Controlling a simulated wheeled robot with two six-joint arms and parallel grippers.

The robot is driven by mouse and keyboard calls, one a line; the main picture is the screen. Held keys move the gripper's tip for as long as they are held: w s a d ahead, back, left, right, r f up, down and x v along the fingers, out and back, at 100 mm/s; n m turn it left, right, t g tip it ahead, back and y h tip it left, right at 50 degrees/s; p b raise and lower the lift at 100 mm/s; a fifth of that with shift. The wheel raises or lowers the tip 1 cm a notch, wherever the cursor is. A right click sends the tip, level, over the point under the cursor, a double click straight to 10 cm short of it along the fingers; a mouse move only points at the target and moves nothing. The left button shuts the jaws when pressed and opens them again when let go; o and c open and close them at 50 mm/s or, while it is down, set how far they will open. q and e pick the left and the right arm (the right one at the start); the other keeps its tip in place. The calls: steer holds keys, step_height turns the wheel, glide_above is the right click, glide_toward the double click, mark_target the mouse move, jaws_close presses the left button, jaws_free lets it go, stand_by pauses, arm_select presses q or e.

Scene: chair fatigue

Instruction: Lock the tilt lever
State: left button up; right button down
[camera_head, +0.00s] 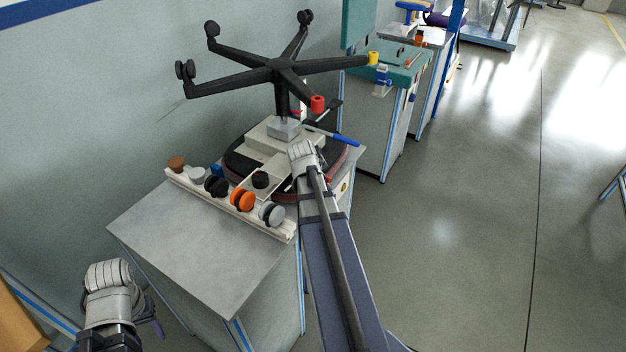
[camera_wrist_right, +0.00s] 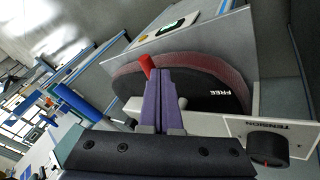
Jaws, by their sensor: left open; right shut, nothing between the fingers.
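An upside-down chair lies with its dark seat (camera_head: 336,161) on the grey cabinet and its black five-arm base (camera_head: 283,68) up. A lever with a blue handle (camera_head: 346,140) sticks out at right of the mechanism; it also shows in the right wrist view (camera_wrist_right: 78,104). A red-tipped lever (camera_wrist_right: 147,62) stands by the fingertips of my right gripper (camera_wrist_right: 158,76), which is shut and empty; I cannot tell whether they touch. "FREE" is lettered on the seat's dark underside (camera_wrist_right: 195,92). I cannot tell which lever is the tilt lever. My left gripper (camera_head: 154,324) is open, low at left.
A rack of several casters (camera_head: 243,200) lies across the grey cabinet top (camera_head: 190,240). A black knob (camera_wrist_right: 267,148) sits by the "TENSION" lettering. A teal-topped bench (camera_head: 400,72) stands behind at right. The floor at right is clear.

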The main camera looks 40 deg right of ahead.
steer(key=shift+d, duration=0.35)
stand_by(0.3)
steer(key=shift+s, duration=0.1)
